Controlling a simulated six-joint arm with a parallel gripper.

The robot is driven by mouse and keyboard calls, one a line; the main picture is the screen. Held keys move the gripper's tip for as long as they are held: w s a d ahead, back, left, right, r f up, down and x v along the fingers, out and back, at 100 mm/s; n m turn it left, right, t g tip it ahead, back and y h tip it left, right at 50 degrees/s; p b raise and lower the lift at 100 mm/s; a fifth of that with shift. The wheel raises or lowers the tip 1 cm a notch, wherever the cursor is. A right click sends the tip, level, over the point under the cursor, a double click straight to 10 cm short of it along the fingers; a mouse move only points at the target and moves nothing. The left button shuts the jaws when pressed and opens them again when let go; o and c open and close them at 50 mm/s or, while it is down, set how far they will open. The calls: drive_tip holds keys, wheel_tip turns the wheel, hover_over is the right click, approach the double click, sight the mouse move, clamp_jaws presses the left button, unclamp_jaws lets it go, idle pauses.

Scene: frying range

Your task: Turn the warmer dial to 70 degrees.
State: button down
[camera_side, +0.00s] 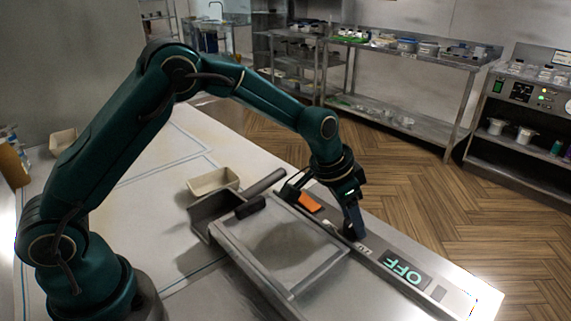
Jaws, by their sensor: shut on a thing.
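The warmer (225,240) is a grey metal unit with a flat top, and a control strip runs along its right edge. Its display (405,270) reads OFF in green, upside down in this view. My gripper (353,229) points down at the strip, between an orange part and the display. It is shut on the warmer dial, which is mostly hidden by the fingers. The dial's angle cannot be read. Small markings (363,249) show beside the fingertips, too small to read.
An orange part (309,203) sits on the strip left of my gripper. A beige tray (214,181) and a dark grey pan-like container (212,208) stand at the warmer's far left end. The white table (150,215) is mostly clear at left. Metal shelves stand behind.

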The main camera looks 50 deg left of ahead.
drive_tip(key=n+y, duration=0.2)
drive_tip(key=n, duration=0.3)
drive_tip(key=shift+d, duration=0.15)
drive_tip(key=shift+n+y, duration=0.9)
drive_tip(key=shift+n, duration=1.3)
drive_tip(key=shift+c, duration=1.6)
unclamp_jaws()
drive_tip(key=shift+d, duration=0.1)
drive_tip(key=shift+v, duration=2.55)
